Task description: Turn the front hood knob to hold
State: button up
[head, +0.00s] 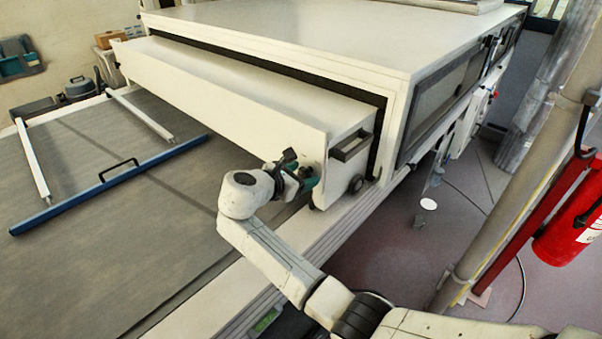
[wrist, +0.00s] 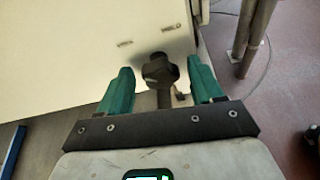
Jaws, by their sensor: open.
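The front hood knob (wrist: 160,70) is black and lobed, on the white hood panel (wrist: 95,50) in the wrist view. A dark bar extends from it toward my gripper. My gripper (wrist: 160,90) is open, with one green finger on each side of the knob and visible gaps between. In the head view my gripper (head: 303,180) is at the right end of the hood's long white front (head: 215,95). I cannot tell the knob apart there, nor its exact setting.
A black handle (head: 350,146) and a small wheel (head: 356,184) are on the hood's end, right of my gripper. A blue-edged frame (head: 110,182) lies on the grey belt (head: 120,250) at left. A red extinguisher (head: 568,225) and a post stand at right.

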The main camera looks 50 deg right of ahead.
jog(key=c, duration=1.1)
jog(key=shift+o, duration=0.2)
jog(key=m+t, duration=0.1)
jog(key=m+t+b, duration=0.1)
jog(key=m, duration=0.1)
jog(key=shift+s+f, duration=0.15)
jog(key=shift+f, duration=0.1)
jog(key=m+t+h+b, duration=0.1)
jog(key=m+b, duration=0.2)
jog(key=b, duration=0.3)
jog(key=m+t+h+b, duration=0.1)
jog(key=m+b, duration=0.3)
jog(key=b, duration=0.3)
jog(key=m+t+h+b, duration=0.1)
jog(key=m+t+b, duration=0.1)
jog(key=m+b, duration=0.2)
jog(key=shift+s+d+f+b, duration=0.1)
jog(key=shift+f+b, duration=0.2)
jog(key=shift+b, duration=0.85)
jog(key=shift+r+h, duration=0.1)
jog(key=shift+h, duration=0.2)
